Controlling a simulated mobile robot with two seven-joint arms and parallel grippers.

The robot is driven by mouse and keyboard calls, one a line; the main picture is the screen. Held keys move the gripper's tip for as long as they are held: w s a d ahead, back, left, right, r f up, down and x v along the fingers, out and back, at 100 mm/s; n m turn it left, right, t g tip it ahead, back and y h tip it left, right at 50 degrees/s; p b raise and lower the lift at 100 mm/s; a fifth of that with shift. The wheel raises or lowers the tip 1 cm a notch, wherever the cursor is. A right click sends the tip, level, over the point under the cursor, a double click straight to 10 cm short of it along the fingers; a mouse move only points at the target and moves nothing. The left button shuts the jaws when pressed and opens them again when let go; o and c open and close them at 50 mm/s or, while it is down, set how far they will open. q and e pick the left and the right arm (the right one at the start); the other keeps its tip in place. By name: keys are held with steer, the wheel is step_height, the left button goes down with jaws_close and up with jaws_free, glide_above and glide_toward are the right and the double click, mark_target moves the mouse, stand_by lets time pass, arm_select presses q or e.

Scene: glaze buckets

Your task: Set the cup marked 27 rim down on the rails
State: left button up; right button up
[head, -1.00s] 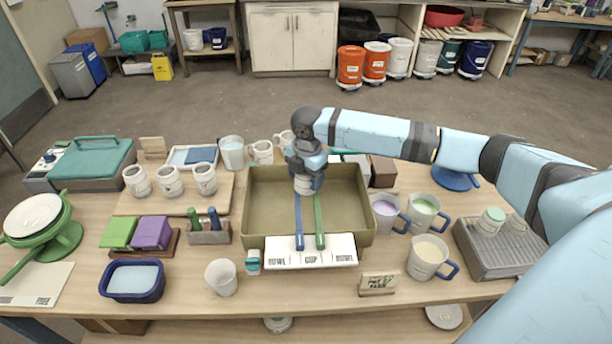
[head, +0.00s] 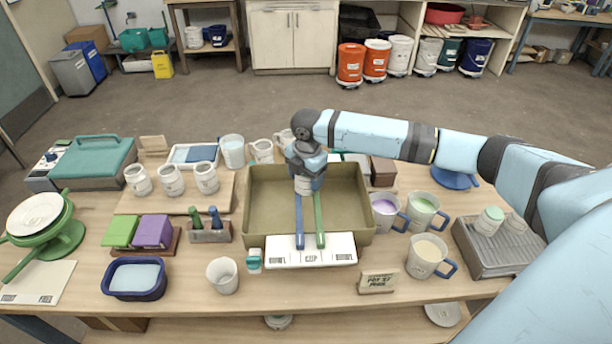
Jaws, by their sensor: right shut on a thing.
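My right gripper (head: 307,172) reaches in over the olive tray (head: 345,208) from the right, pointing down. It is shut on a small whitish cup (head: 303,187), mostly hidden by the gripper. The number on the cup cannot be read, and I cannot tell whether it touches anything below. A blue rail (head: 299,222) and a green rail (head: 319,222) run side by side through the tray, from just under the cup toward a white label board (head: 311,250) at the front. My left gripper is not in view.
Three marked cups stand on a board, one of them here (head: 206,178). A white cup (head: 223,275) stands front left of the tray. Mugs, one with cream liquid (head: 427,256), stand to the right.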

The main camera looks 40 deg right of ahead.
steer(key=shift+f, duration=0.2)
steer(key=o, duration=1.1)
step_height(320, 180, up, 12)
steer(key=shift+s+r+b, duration=0.15)
steer(key=shift+r+b, duration=0.05)
steer(key=shift+b, duration=0.6)
steer(key=shift+r, duration=0.7)
